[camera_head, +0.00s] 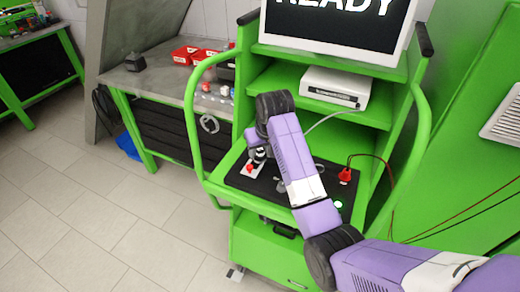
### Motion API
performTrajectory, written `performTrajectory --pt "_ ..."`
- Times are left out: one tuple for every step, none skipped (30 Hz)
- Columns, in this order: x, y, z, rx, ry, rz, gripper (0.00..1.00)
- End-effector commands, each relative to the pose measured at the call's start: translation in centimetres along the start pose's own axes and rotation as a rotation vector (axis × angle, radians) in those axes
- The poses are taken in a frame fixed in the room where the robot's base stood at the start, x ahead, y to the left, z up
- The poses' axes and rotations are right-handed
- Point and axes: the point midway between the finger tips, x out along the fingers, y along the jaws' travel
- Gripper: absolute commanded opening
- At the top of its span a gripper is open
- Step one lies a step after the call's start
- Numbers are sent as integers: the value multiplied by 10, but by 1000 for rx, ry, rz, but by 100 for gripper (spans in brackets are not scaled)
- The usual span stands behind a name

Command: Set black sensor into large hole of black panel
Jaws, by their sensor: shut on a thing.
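My gripper (258,154) points down over the left part of the black panel (330,174), which lies on the green cart's worktop. It is shut on a small dark thing that I take to be the black sensor, though its outline blends with the dark fingers. Below the gripper there is a white plate with a red part (249,168) on the panel. My purple arm crosses the middle of the panel and hides much of it. I cannot make out the large hole.
Green tubular handles (190,110) flank the cart. A white box (335,88) sits on the shelf above. A bench (150,80) with red bins (185,55) stands left.

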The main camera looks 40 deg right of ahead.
Motion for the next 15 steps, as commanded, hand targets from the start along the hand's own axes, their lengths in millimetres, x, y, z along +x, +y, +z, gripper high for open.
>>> performTrajectory --pt "1 0 0 0 0 0 9" --pt "2 0 1 0 0 0 9" --pt "2 0 1 0 0 0 9" --pt "3 0 1 0 0 0 9" --pt "3 0 1 0 -1 0 9" --pt "4 0 2 0 -1 0 9" --pt "4 0 2 0 -1 0 9" --pt "5 0 2 0 -1 0 9" --pt "6 0 3 0 -1 0 9" --pt "5 0 2 0 -1 0 9" --pt "5 0 2 -1 -2 0 9" --pt "5 0 3 -1 -2 0 9" --pt "5 0 3 -1 -2 0 9" --pt "5 0 3 -1 -2 0 40" --pt "5 0 3 -1 -2 -1 48"
